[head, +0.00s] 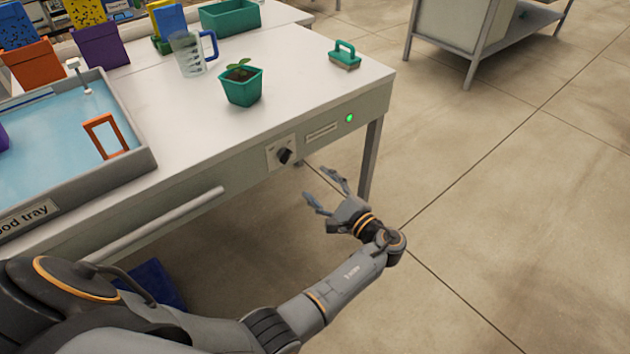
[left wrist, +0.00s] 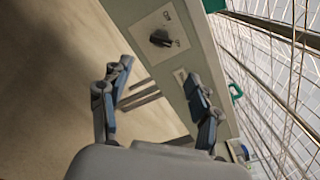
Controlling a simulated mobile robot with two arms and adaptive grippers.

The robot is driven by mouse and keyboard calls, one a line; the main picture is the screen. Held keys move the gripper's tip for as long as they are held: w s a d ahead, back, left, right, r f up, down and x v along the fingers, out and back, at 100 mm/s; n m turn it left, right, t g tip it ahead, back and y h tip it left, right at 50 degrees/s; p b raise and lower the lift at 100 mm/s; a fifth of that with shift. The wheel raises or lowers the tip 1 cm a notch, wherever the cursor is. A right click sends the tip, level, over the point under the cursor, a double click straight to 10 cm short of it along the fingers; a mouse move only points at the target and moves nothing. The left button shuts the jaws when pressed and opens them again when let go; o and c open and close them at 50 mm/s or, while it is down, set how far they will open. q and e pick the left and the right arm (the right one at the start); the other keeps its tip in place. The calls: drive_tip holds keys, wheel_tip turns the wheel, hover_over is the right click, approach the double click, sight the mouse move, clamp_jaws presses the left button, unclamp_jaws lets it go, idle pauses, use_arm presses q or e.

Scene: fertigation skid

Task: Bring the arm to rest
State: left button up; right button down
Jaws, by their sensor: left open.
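My left gripper (head: 316,186) is open and empty, in front of the bench's front panel and below the bench top. Its two fingers point up and left in the head view, apart from the black rotary knob (head: 284,156). In the left wrist view the open fingers of my left gripper (left wrist: 155,72) are spread, with the knob (left wrist: 160,38) beyond their tips. My left arm (head: 345,282) reaches out over the floor from the lower left. My right gripper is not in view.
The bench (head: 300,75) carries a flood tray (head: 140,160), a potted seedling (head: 241,88), a measuring jug (head: 190,55) and a green-handled brush (head: 345,55). A green lamp (head: 349,118) glows on its front. Open floor (head: 500,230) lies to the right.

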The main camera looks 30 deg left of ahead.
use_arm(q)
drive_tip(key=shift+f, duration=0.1)
idle(0.3)
